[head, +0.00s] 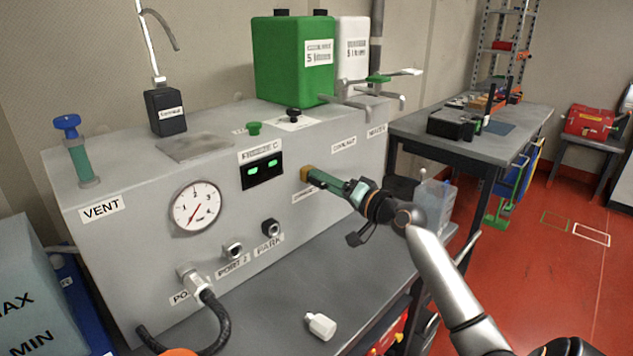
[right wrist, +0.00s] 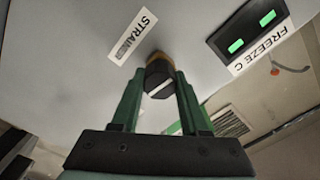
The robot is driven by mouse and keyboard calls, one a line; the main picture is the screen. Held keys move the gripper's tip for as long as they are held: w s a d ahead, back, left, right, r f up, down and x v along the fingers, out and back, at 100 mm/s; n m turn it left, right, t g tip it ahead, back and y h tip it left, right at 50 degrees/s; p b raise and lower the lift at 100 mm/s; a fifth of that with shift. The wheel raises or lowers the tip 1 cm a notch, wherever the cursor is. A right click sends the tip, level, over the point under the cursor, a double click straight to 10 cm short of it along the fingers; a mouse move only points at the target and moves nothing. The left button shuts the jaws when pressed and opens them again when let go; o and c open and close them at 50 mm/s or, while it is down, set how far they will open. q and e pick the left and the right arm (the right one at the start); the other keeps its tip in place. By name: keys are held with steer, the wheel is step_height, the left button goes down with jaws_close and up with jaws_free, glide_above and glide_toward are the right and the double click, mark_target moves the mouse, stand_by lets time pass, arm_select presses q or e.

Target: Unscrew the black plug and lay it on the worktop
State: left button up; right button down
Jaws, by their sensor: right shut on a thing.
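The black plug (right wrist: 158,80) shows in the right wrist view as a dark hexagonal head with a pale slot, at a brass fitting (head: 305,173) beside the STRAINER label. My right gripper (head: 315,178) reaches the front panel of the grey unit from the right. In the right wrist view its green fingers (right wrist: 159,88) are closed on both sides of the plug. The dark grey worktop (head: 262,318) lies in front of and below the unit. My left gripper is not in view.
The grey unit (head: 140,245) carries a gauge (head: 196,207), a green-lit display and several ports. A black hose (head: 217,318) runs from the lower left port. The worktop between hose and bottle is clear.

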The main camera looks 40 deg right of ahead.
steer(key=shift+f+n+b, duration=0.1)
steer(key=shift+n+b, duration=0.2)
steer(key=shift+b, duration=0.2)
steer(key=shift+n+b, duration=1.25)
steer(key=shift+n, duration=0.05)
steer(key=shift+n+b, duration=1.15)
steer(key=shift+n, duration=0.15)
steer(key=shift+s+d+b, duration=0.2)
steer(key=shift+s+b, duration=0.1)
steer(key=shift+s, duration=1.5)
steer(key=shift+s+d+b, duration=0.2)
steer(key=shift+s+b, duration=0.4)
steer(key=shift+s, duration=1.85)
